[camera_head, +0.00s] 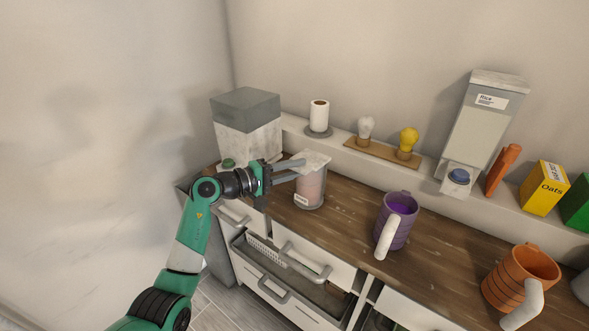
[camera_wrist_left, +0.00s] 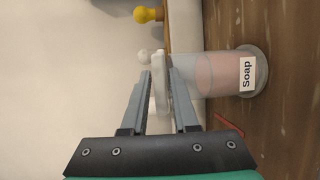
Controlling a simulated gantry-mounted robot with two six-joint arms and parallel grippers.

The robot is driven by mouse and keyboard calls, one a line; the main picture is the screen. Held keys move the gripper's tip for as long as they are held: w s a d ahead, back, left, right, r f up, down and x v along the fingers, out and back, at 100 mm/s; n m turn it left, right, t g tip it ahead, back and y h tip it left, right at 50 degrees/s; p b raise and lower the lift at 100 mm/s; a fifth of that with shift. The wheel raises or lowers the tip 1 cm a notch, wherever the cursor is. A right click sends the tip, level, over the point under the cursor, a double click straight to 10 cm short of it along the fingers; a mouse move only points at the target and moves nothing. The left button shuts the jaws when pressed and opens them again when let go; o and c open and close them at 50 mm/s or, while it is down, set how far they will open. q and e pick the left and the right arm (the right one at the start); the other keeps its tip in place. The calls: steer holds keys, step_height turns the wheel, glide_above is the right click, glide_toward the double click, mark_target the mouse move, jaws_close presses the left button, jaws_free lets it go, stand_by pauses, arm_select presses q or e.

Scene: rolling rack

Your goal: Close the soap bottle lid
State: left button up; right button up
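The soap bottle (camera_head: 311,188) is a see-through, pinkish container on the wooden counter, with a white label facing front. It also shows sideways in the left wrist view (camera_wrist_left: 215,75), with its label reading "Soap". Its pale lid (camera_head: 316,160) is at the top of the bottle and looks somewhat tilted; whether it is seated I cannot tell. My left gripper (camera_head: 296,168) is at the bottle's upper left side. In the left wrist view its fingers are apart, with the lid (camera_wrist_left: 161,90) between them; a grip is not evident. My right gripper is not in view.
A purple mug (camera_head: 397,222) and an orange mug (camera_head: 522,277) stand right of the bottle. A grey-lidded box (camera_head: 247,125) is behind my arm. Behind, a ledge holds a paper roll (camera_head: 319,115), bulbs and food packages. Drawers (camera_head: 300,262) below stand partly open.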

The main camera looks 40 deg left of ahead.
arm_select(q)
steer(key=shift+o, duration=1.2)
steer(key=shift+s+r, duration=0.1)
steer(key=p+v, duration=0.1)
steer(key=v, duration=1)
steer(key=shift+s, duration=0.2)
steer(key=shift+a, duration=0.1)
